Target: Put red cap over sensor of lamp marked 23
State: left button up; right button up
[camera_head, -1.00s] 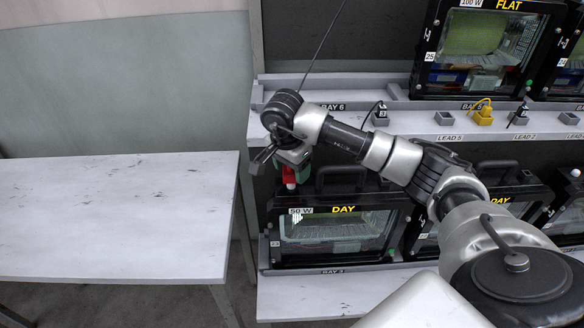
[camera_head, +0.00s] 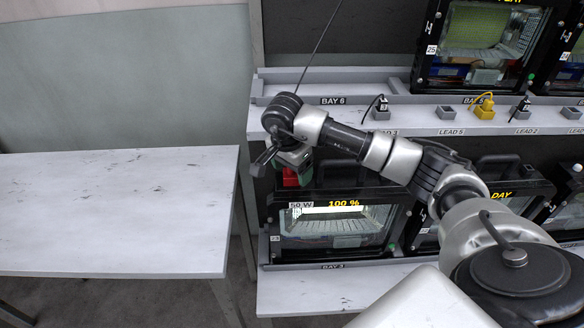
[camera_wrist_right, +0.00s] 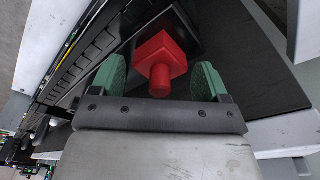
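The lamp marked 23 (camera_head: 275,239) stands on the lower shelf above the BAY 3 label. It is a black housing with a lit glass front, a 50 W label and a yellow "100 %" display. The red cap (camera_head: 290,177) sits upright at its upper left corner, where the white sensor tip is now hidden. In the right wrist view the red cap (camera_wrist_right: 160,58) has a square base and a round knob. My right gripper (camera_wrist_right: 158,82) has its green fingers apart around the knob, with gaps on both sides. My left gripper is not in view.
A neighbouring lamp (camera_head: 500,195) reading DAY stands to the right. The upper shelf (camera_head: 400,127) holds several grey sockets, a yellow plug (camera_head: 484,110) and lamp 25 (camera_head: 431,50). A bare white table (camera_head: 110,210) is at the left.

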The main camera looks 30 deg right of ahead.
aim_at(286, 176)
jog(key=shift+o, duration=0.5)
jog(key=shift+r, duration=0.1)
jog(key=shift+r+p, duration=0.25)
jog(key=shift+p, duration=0.1)
jog(key=shift+r+p, duration=0.5)
jog(key=shift+r, duration=0.05)
notch_tip(286, 176, up, 11)
jog(key=a+b, duration=0.1)
jog(key=shift+s+a+r, duration=0.2)
jog(key=shift+a, duration=0.15)
